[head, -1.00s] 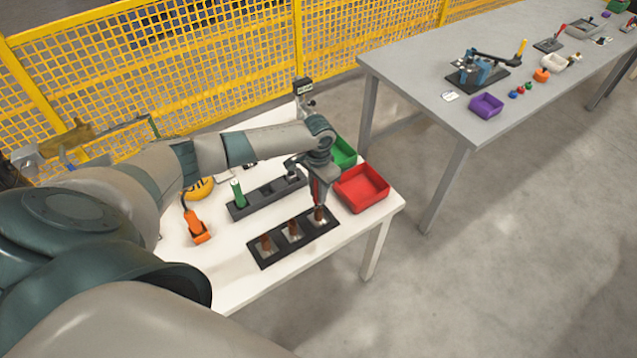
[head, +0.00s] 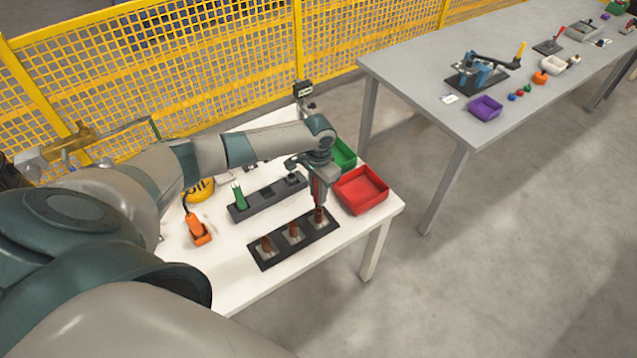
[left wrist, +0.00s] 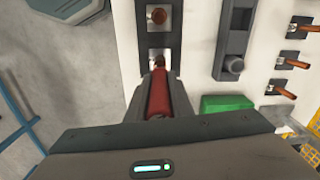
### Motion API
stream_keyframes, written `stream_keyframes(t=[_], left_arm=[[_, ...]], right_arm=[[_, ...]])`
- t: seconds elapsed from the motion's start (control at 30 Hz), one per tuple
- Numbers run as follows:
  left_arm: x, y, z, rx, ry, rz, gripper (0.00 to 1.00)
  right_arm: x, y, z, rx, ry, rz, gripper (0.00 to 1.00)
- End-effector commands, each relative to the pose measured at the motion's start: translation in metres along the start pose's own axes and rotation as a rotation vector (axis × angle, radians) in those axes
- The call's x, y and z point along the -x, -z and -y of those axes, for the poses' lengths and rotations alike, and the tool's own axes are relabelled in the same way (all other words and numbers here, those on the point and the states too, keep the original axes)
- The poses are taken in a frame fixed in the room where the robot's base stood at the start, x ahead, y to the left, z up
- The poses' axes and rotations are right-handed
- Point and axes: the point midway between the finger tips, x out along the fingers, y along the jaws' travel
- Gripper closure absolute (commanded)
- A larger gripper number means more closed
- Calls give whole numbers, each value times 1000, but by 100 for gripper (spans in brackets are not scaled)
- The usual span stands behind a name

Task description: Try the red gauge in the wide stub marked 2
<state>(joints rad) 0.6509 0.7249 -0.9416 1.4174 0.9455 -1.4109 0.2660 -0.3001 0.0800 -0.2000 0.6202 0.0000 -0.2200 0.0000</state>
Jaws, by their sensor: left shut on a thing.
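My left gripper (head: 319,190) is shut on the red gauge (left wrist: 160,97), a red cylinder held between its two fingers. It points down at the right end of the front black block (head: 283,258). This block bears three copper-coloured stubs, at left (head: 266,246), middle (head: 294,231) and right (head: 319,216). The gauge's lower end is at the right stub, which also shows just past the fingertips in the left wrist view (left wrist: 159,61). Whether the gauge touches or enters it, I cannot tell. Stub numbers are not legible. My right gripper is out of view.
Behind stands a black rack (head: 265,200) with a green gauge (head: 239,198) at its left end. A red bin (head: 361,190) is close right of my gripper, with a green bin (head: 344,153) behind. Several copper stubs (left wrist: 291,62) stand farther back.

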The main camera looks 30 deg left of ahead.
Motion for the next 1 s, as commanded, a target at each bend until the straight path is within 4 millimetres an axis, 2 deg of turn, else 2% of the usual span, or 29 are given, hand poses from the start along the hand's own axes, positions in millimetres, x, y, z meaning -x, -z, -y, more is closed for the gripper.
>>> stream_keyframes(t=[0.37, 1.0], left_arm=[[-16, 1, 0, 0, -1, -1, 100], [-16, 0, 0, 0, 0, 0, 100]], right_arm=[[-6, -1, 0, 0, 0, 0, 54], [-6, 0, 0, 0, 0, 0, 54]])
